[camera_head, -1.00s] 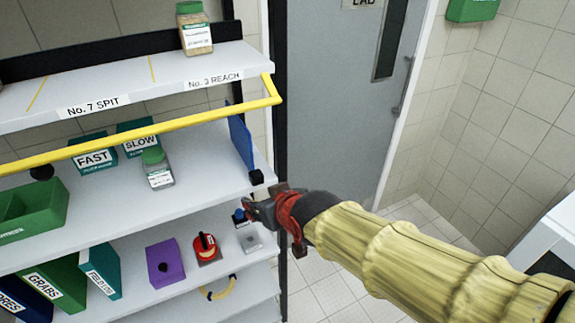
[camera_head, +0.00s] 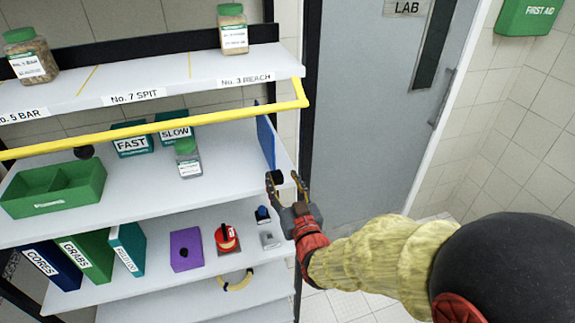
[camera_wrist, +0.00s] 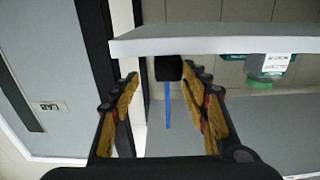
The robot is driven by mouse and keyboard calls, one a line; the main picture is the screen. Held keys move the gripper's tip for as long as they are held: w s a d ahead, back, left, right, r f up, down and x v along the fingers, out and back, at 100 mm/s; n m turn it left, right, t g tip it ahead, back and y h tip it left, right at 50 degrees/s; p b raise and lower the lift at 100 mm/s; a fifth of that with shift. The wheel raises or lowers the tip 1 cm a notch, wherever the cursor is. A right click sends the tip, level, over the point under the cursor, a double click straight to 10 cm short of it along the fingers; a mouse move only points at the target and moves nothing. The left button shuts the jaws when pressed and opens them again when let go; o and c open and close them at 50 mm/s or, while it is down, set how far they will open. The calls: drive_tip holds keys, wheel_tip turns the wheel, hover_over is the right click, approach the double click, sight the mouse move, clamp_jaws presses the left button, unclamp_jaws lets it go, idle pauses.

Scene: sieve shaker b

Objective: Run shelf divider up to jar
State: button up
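The shelf divider is a thin blue upright panel (camera_head: 265,138) near the right end of the middle shelf, with a black knob (camera_head: 277,177) at its front edge. The jar (camera_head: 188,160), clear with a green lid and white label, stands on the same shelf to the left, apart from the divider. My gripper (camera_head: 285,180) is open at the knob. In the wrist view, which looks upside down, the knob (camera_wrist: 168,68) lies between the spread fingers, with gaps visible. The blue panel (camera_wrist: 168,105) runs behind it, and the jar (camera_wrist: 268,65) is at the right.
FAST and SLOW boxes (camera_head: 132,142) stand behind the jar, and a green two-part bin (camera_head: 55,190) is at the left. A yellow rail (camera_head: 150,133) runs in front above the middle shelf. Shelf space between jar and divider looks clear. A grey door (camera_head: 370,120) is at the right.

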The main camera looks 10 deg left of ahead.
sight(278, 170)
drive_tip(key=x, duration=0.7)
drive_tip(key=shift+w+a, duration=0.1)
drive_tip(key=shift+w, duration=0.05)
drive_tip(key=c, duration=1.1)
clamp_jaws()
